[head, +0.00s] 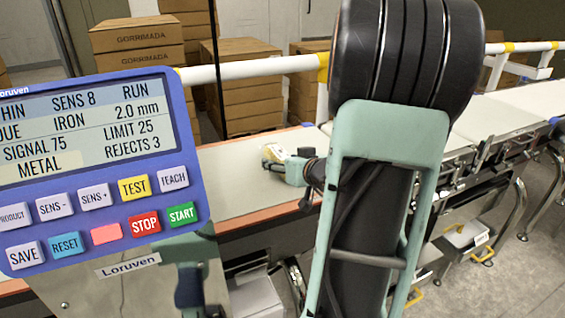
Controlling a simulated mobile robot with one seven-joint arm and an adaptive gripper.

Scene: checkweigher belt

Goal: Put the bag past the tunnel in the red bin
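A small bag (272,151), pale with yellowish parts, is at the beige conveyor belt (232,178), just right of the blue-framed control panel (95,165) of the Loruven detector. My gripper (276,163), with mint-green parts, is low over the belt right at the bag. Its fingers partly overlap the bag in the picture. It is too small to tell whether they are closed on it or only beside it. The tunnel opening is hidden behind the panel. No red bin shows in this view.
A white rail (255,68) with yellow joints runs behind the belt. Stacked cartons (140,40) stand beyond it. My arm covers the middle of the view. More belt sections (500,112) continue to the right. Grey boxes (255,298) sit low beneath the line.

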